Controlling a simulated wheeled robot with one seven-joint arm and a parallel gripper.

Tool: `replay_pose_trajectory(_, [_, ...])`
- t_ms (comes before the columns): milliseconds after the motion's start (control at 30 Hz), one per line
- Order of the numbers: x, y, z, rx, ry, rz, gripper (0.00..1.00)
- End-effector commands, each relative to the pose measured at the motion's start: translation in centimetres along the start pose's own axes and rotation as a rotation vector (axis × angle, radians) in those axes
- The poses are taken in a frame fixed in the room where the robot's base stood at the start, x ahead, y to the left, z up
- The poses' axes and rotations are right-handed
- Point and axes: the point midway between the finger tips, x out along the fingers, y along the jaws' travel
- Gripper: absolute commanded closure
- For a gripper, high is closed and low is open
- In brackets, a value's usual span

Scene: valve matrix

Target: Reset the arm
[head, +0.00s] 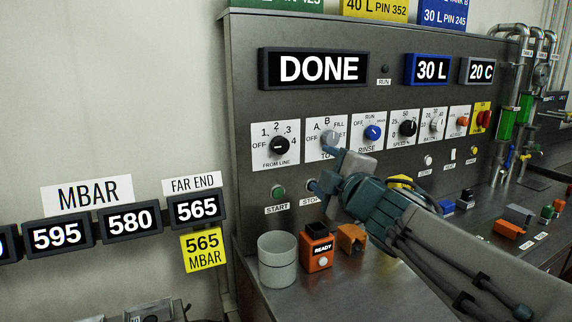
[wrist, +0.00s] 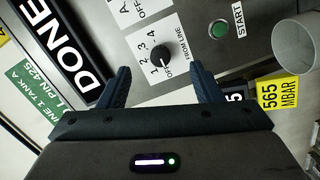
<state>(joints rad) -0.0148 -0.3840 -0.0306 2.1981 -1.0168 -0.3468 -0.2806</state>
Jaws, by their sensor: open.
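My gripper (head: 325,170) reaches in from the lower right in the head view, in front of the upright grey control panel (head: 250,100). In the wrist view, my gripper (wrist: 160,82) is open, its two dark fingers spread wide with nothing between them. The black FROM LINE knob (wrist: 160,57) lies beyond the fingertips, apart from them. In the head view this black knob (head: 279,146) is left of my gripper. The grey TO knob (head: 329,138) is just above my fingers, partly hidden. The blue RINSE knob (head: 373,132) is to the right.
The green START button (head: 278,191) is below the FROM LINE knob. A grey cup (head: 277,262), an orange READY box (head: 317,250) and another orange block (head: 351,238) stand on the ledge under my arm. The DONE display (head: 313,69) is above. Pressure displays (head: 130,220) stand at left.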

Motion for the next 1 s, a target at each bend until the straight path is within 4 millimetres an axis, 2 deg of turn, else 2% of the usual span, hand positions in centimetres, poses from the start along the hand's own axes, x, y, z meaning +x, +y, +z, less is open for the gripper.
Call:
replay_pose_trajectory(67, [-0.8,0.5,1.9,0.123,-0.124,-0.023,0.41])
replay_pose_trajectory(167, [-2.4,-0.8,4.9,0.320,-0.317,-0.071,0.41])
replay_pose_trajectory(300, [-6.1,-4.2,7.8,0.597,-0.587,-0.166,0.41])
replay_pose_trajectory(367, [-8.0,-6.0,8.4,0.712,-0.702,-0.217,0.41])
replay_pose_trajectory(500, [-13.0,-10.3,8.1,0.962,-0.952,-0.353,0.41])
replay_pose_trajectory(600, [-16.1,-12.7,6.9,1.099,-1.093,-0.445,0.41])
replay_pose_trajectory(700, [-18.4,-14.3,5.6,1.191,-1.193,-0.519,0.41])
replay_pose_trajectory(800, [-19.7,-15.2,4.7,1.240,-1.249,-0.564,0.41])
replay_pose_trajectory(1000, [-20.2,-15.7,4.3,1.260,-1.270,-0.581,0.41])
